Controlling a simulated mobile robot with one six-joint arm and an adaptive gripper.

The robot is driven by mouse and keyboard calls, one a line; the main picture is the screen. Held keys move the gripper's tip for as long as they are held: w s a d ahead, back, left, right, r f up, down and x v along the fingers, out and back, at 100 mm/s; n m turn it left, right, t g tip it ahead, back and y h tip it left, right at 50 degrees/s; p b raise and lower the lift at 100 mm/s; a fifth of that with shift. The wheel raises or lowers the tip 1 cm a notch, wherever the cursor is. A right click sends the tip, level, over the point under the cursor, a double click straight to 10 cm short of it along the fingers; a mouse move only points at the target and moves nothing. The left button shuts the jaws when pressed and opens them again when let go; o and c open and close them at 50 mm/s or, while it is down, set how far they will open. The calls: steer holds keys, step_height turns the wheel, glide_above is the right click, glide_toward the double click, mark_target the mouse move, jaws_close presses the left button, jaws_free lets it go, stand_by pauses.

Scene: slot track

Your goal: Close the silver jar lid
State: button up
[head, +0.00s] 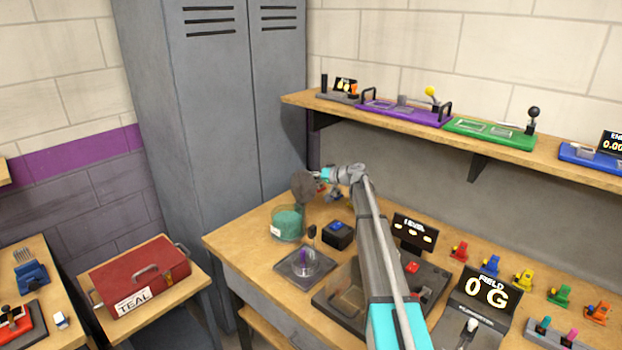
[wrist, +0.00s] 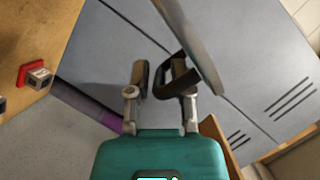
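The jar (head: 287,224) stands on the bench in the head view, clear-walled with teal contents and a pale label. Its round dark grey lid (head: 304,187) stands raised above the rim at the jar's back right, tilted well up from level. In the wrist view the lid (wrist: 192,38) shows nearly edge-on, ahead and to the right. My gripper (head: 319,183) is just right of the lid. In the wrist view its two fingers (wrist: 154,80) are apart, with background showing in the gap. A black loop is at the right finger, close to the lid; whether they touch is unclear.
A dark blue box (head: 338,235) and a small plate with a clear cup (head: 303,263) stand near the jar. A black tray and a display lie under my arm. Grey lockers (head: 225,110) rise behind, and a wooden shelf (head: 400,119) runs above the bench.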

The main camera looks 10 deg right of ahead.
steer(key=shift+c, duration=0.2)
jaws_close()
